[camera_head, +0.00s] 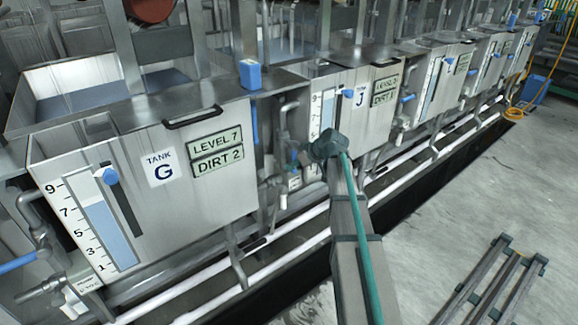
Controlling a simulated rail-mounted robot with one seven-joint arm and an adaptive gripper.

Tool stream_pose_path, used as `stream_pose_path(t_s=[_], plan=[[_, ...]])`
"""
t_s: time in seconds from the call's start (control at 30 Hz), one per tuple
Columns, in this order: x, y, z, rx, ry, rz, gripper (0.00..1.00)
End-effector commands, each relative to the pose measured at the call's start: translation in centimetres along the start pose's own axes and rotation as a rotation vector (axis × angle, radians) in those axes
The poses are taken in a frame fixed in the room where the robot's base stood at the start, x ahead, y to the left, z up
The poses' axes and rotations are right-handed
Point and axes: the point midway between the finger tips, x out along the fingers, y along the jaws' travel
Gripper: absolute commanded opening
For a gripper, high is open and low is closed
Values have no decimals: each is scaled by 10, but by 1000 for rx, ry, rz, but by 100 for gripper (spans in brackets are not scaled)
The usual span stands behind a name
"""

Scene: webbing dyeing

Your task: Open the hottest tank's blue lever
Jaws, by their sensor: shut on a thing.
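Several steel tanks stand in a row. Tank G (150,206) is nearest, with a plate reading LEVEL 7 (215,142) and DIRT 2 beneath it. Tank J (384,118) is beside it, its plate small and partly unclear. A blue lever (18,263) sticks out at the left edge near tank G. Another blue lever (255,122) stands upright between tanks G and J. A further blue handle (407,98) shows right of tank J. I cannot read any temperature here. My arm reaches toward the pipes between G and J; my gripper is hidden behind its end.
White pipes (178,303) run low along the tank fronts over a dark floor trench (300,265). Blue box-shaped parts (250,75) sit on the tank rims. A metal rack (490,285) lies at the lower right. The grey floor (470,190) to the right is mostly clear.

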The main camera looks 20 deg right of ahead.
Motion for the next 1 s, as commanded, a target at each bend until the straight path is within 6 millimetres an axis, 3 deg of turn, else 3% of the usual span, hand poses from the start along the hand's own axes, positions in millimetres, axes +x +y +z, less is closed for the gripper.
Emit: stream_pose_path(t_s=[0.17,0.2,0.33,0.73,1.0], plan=[[0,2,0,-4,-1,4,0],[0,2,0,-4,-1,4,25],[0,2,0,-3,-1,4,46],[-4,1,0,-1,0,2,48],[-42,0,0,-1,2,4,48]])
